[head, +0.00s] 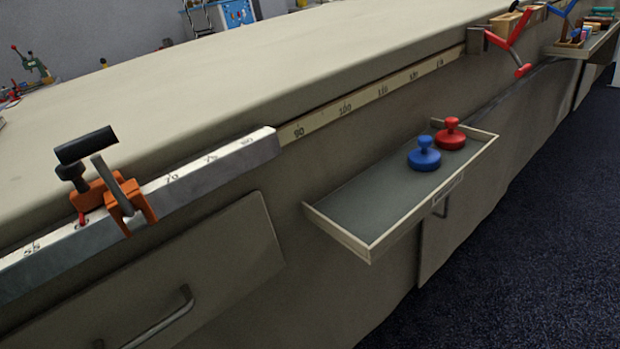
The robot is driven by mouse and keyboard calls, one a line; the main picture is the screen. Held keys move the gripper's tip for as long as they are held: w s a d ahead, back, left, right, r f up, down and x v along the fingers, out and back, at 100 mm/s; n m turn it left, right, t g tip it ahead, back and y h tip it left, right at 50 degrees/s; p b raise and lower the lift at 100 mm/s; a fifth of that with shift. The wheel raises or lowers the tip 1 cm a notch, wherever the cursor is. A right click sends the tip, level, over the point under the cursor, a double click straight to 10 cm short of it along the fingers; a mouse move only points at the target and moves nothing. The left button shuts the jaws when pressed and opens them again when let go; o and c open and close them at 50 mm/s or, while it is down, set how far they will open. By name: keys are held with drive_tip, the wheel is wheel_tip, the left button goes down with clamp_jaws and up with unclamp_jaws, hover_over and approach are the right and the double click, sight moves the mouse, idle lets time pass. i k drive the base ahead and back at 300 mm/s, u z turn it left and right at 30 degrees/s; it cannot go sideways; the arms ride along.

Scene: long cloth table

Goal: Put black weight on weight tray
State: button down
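The weight tray (340,236) is a shallow, light-rimmed tray with a grey floor, jutting from the table's front side. A blue weight (424,156) and a red weight (450,135) stand upright, close together, near its far right end. The near left part of the tray is bare. I cannot clearly make out a black weight. A tiny dark object (103,63) near the table's far left edge is too small to identify. My gripper is not in view, so I cannot see what it holds.
An orange clamp (117,197) with black handles sits on a metal rail (215,173) along the cloth table's (270,60) front edge. A numbered strip (370,94) continues right to a red handle (508,45). Another tray (578,50) with small items is far right. The tabletop middle is clear.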

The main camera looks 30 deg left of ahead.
sight(355, 214)
drive_tip(key=u, duration=0.35)
drive_tip(key=i, duration=1.05)
drive_tip(key=z, duration=0.1)
drive_tip(key=k, duration=0.95)
drive_tip(key=u, duration=0.2)
drive_tip(key=i, duration=0.95)
drive_tip(key=z, duration=0.1)
